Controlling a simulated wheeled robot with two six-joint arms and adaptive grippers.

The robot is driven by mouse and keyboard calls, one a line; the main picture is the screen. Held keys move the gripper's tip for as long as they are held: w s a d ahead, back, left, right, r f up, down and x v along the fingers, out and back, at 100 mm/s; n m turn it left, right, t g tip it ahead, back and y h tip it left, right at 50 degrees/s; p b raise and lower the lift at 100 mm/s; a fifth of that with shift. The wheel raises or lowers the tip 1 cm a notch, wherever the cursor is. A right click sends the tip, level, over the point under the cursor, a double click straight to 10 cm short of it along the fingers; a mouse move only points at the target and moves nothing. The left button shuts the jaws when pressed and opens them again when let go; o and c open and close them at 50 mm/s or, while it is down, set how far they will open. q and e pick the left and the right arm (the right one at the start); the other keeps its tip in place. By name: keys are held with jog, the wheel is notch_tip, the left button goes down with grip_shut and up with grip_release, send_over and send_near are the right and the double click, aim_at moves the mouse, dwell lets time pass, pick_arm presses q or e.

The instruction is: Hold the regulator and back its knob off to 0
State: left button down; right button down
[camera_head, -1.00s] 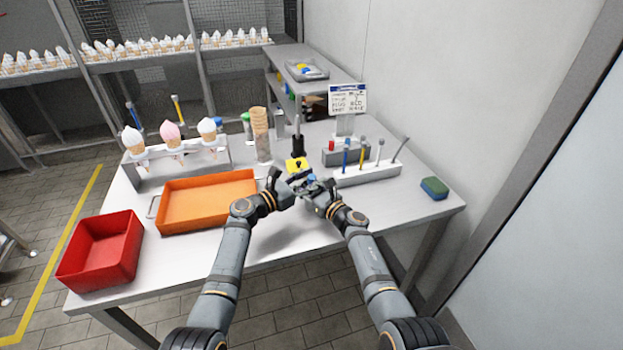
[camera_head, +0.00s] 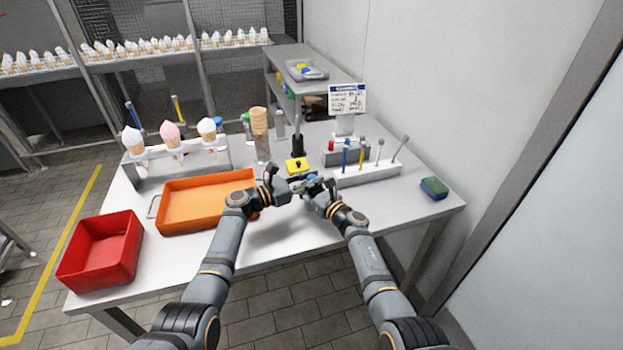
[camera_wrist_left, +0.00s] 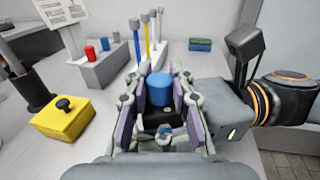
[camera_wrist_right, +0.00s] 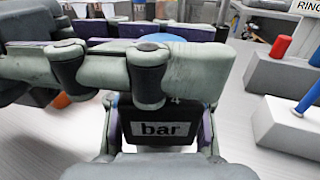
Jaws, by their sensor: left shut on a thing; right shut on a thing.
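The regulator has a black body with a "bar" label (camera_wrist_right: 152,132) and a blue knob (camera_wrist_left: 161,89) on top. My left gripper (camera_head: 300,186) is shut around the blue knob; its fingers flank it in the left wrist view (camera_wrist_left: 160,92). My right gripper (camera_head: 311,188) is shut on the black body, whose sides lie between its fingers in the right wrist view (camera_wrist_right: 158,135). A left finger crosses in front of the upper body there. A "4" shows just above the label; the rest of the scale is hidden.
A yellow block with a black knob (camera_head: 298,166) stands just beyond the grippers. A white rack of coloured tools (camera_head: 367,174) is right, an orange tray (camera_head: 207,202) left, and a red bin (camera_head: 100,250) farther left. A green-blue sponge (camera_head: 434,188) lies far right.

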pick_arm(q)
jog(key=shift+a+m+g+h, duration=0.1)
jog(key=shift+m+g+h, duration=0.45)
jog(key=shift+g, duration=0.25)
jog(key=c, duration=1.1)
grip_release()
jog(key=shift+a, duration=0.1)
jog(key=v, duration=1.2)
